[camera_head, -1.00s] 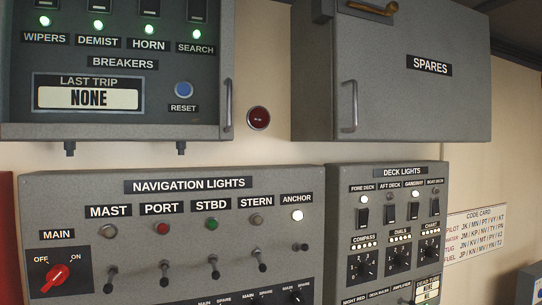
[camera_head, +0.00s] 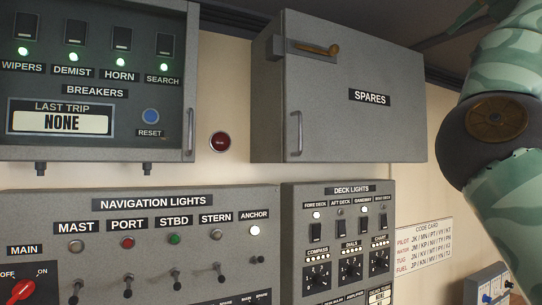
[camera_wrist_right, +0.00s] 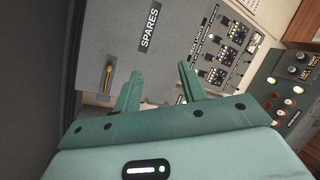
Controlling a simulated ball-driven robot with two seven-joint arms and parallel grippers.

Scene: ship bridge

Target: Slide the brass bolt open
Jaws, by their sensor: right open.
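The brass bolt (camera_head: 320,48) lies across the top left of the grey SPARES locker (camera_head: 370,120), on a metal plate, with its knob end to the right. The locker door is shut. In the right wrist view, the bolt (camera_wrist_right: 108,77) shows on the locker, left of my fingers. My right gripper (camera_wrist_right: 159,72) is open and empty, its two green fingers apart and clear of the bolt. In the head view my right arm comes in at the right, but its fingers cannot be made out. My left gripper is not in view.
A vertical door handle (camera_head: 296,133) is on the locker's left side. The breaker cabinet (camera_head: 95,90) hangs to its left, with a red wall button (camera_head: 220,141) between. The navigation lights panel (camera_head: 140,240) and deck lights panel (camera_head: 340,220) are below.

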